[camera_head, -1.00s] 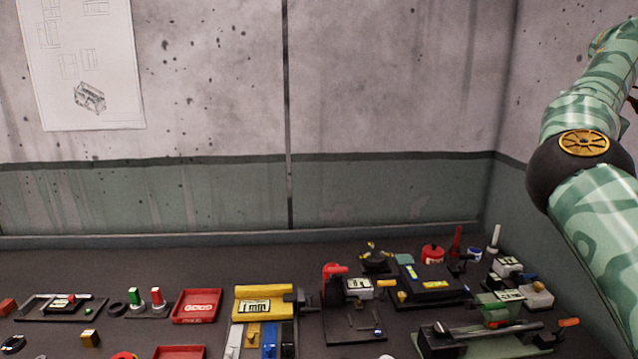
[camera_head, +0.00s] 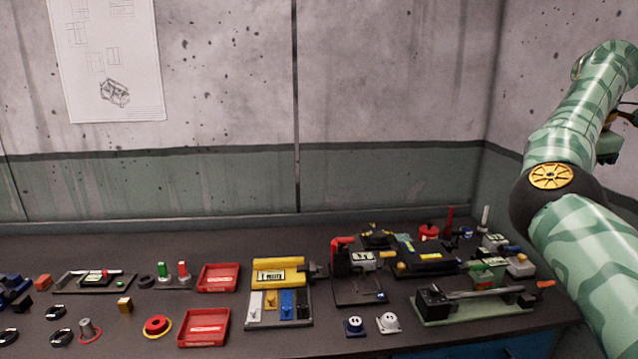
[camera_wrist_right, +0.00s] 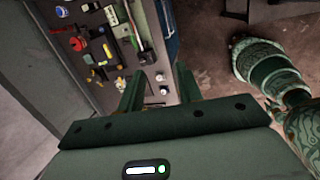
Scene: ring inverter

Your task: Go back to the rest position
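My right arm (camera_head: 570,180) is raised at the right side of the head view, bent at a dark joint with a yellow disc. Its hand is mostly hidden behind the arm at the right edge. In the right wrist view my right gripper (camera_wrist_right: 160,90) has its two green fingers apart. Nothing is held between them. The workbench (camera_head: 225,245) with its parts lies beyond the fingers, well away from them. My left gripper is not in view.
Red trays (camera_head: 218,278), a yellow "1 mm" fixture (camera_head: 278,270), a green-based device (camera_head: 470,305) and several small parts crowd the bench. A concrete wall (camera_head: 390,80) with a pinned drawing (camera_head: 110,60) stands behind.

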